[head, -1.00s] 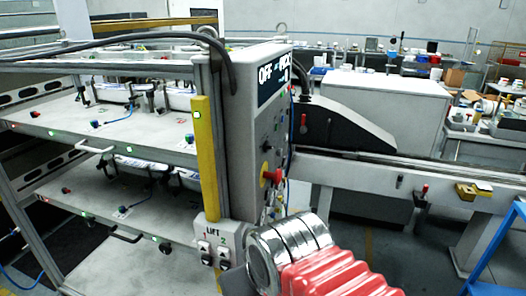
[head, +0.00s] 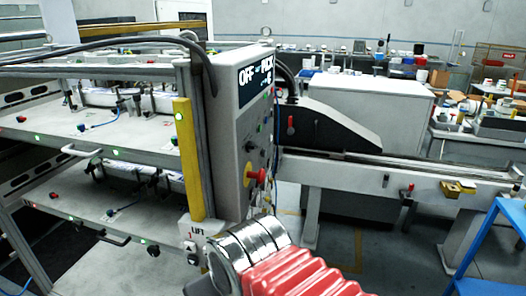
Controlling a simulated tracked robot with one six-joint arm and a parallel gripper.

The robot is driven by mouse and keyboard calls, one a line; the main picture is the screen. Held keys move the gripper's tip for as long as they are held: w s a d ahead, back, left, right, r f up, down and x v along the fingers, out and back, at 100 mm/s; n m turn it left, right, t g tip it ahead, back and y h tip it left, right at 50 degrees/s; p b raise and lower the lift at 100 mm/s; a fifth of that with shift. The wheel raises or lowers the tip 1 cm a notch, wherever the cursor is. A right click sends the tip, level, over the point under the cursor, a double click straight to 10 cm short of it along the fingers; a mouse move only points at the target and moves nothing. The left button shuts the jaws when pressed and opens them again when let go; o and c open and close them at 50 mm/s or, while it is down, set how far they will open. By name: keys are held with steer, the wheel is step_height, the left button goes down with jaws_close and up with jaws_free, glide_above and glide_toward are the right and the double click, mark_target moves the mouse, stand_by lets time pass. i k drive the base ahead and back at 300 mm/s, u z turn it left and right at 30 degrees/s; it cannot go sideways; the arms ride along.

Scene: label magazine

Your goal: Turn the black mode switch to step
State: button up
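The control panel (head: 229,150) is the narrow face of a grey cabinet, seen at a steep slant. A small dark knob (head: 249,147) sits on it above the red emergency stop button (head: 262,175) with its yellow collar. It may be the black mode switch; its pointer and lettering are too small to read. A display (head: 255,80) at the top shows OFF and PICK. My arm, with chrome rings and a red ribbed sleeve, rises in front of the panel's lower end. My gripper's fingers do not show.
A yellow post (head: 188,158) and a LIFT button box (head: 196,246) stand left of the panel. Shelves (head: 125,140) holding trays fill the left. A conveyor rail (head: 400,170) runs right. A blue frame (head: 497,240) is at the lower right.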

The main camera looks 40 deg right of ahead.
mark_target(249, 146)
steer(key=k, duration=1)
steer(key=z, duration=0.5)
steer(key=i, duration=1)
steer(key=z, duration=0.05)
